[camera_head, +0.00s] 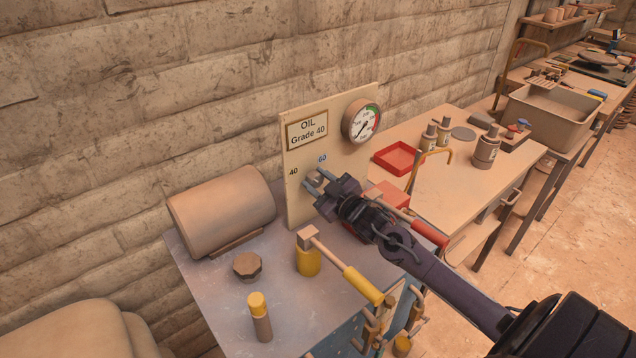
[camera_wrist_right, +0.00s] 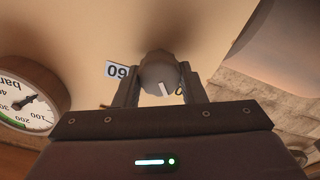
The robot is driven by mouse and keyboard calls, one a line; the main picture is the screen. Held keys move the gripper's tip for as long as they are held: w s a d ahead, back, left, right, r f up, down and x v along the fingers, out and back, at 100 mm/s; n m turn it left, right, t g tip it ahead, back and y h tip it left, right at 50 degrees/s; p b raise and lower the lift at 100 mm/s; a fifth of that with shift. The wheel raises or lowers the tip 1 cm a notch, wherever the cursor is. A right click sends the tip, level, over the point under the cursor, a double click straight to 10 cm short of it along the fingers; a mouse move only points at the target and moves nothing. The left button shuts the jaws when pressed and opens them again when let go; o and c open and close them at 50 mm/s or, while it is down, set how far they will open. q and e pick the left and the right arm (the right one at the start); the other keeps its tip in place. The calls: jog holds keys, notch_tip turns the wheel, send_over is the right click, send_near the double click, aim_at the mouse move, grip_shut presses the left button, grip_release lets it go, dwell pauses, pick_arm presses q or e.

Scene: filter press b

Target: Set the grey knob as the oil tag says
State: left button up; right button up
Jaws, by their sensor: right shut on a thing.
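The oil tag (camera_head: 307,130) on the upright cream panel (camera_head: 345,119) reads "OIL Grade 40". The grey knob (camera_head: 314,178) is below it, with a "40" mark (camera_head: 294,171) to its left and a blue "60" mark (camera_head: 322,158) above it. My right gripper (camera_head: 317,190) is at the panel, shut on the knob. In the right wrist view the knob (camera_wrist_right: 160,72) sits between both fingers, and its white pointer line faces the bottom of the picture. The "60" label (camera_wrist_right: 117,71) shows upside down to its left; the other label is mostly hidden. My left gripper is not in view.
A round gauge (camera_head: 361,121) is on the panel's upper right. A wooden-headed hammer (camera_head: 341,263), a yellow-topped cylinder (camera_head: 260,316) and a tan octagonal piece (camera_head: 247,265) are on the near bench, below a large tan drum (camera_head: 222,211). A red tray (camera_head: 397,158) is to the right.

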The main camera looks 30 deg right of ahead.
jog(key=shift+n+b, duration=0.35)
jog(key=shift+n, duration=1.25)
jog(key=o, duration=1)
jog(key=shift+s+f, duration=0.15)
jog(key=shift+s, duration=0.25)
jog(key=s+b, duration=0.1)
jog(key=s, duration=0.6)
jog(key=shift+d, duration=0.25)
